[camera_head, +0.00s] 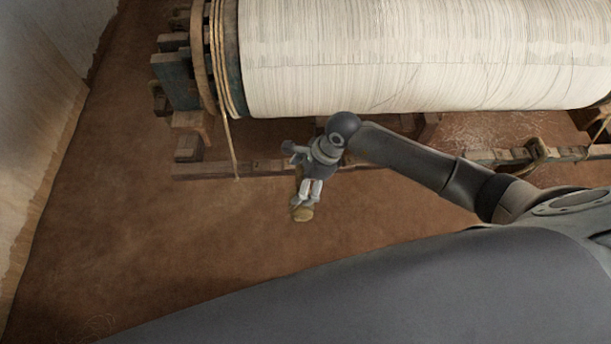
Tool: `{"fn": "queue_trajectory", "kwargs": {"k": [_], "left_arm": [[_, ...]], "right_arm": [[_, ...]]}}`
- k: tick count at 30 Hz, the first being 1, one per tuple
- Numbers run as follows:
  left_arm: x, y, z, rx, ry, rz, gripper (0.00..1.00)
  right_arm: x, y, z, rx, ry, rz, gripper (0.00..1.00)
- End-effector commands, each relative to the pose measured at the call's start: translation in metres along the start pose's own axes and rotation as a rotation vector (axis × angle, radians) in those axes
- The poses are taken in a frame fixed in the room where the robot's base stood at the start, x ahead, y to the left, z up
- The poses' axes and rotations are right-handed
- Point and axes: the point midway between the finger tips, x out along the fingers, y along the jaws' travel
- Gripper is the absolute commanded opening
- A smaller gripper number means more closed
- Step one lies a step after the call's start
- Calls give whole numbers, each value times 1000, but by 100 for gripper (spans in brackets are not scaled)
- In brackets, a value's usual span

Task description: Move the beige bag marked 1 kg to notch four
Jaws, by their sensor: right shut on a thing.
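My right gripper (304,197) is in the middle of the head view, pointing down, and is shut on a small beige bag (303,213). The bag's lower part shows just below the fingertips; its upper part is hidden by the gripper, and no marking can be read. The bag is in front of a long, low wooden bar (262,166), which runs along under the warp roll. I cannot tell whether the bag touches the bar or the floor. Single notches on the bar cannot be made out. My left gripper is not in view.
A large roll of white warp (420,55) lies across the top. A rope (231,148) hangs from its left end down to the bar. Dark wooden blocks (178,80) stand at left. A curved hook-like piece (536,153) is at right. The brown floor (130,240) is clear at left.

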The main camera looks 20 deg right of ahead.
Motion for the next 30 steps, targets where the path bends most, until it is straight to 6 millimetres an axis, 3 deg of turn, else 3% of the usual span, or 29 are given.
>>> {"fn": "queue_trajectory", "kwargs": {"k": [30], "left_arm": [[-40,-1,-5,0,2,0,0]], "right_arm": [[-6,77,3,0,-4,-2,17]]}}
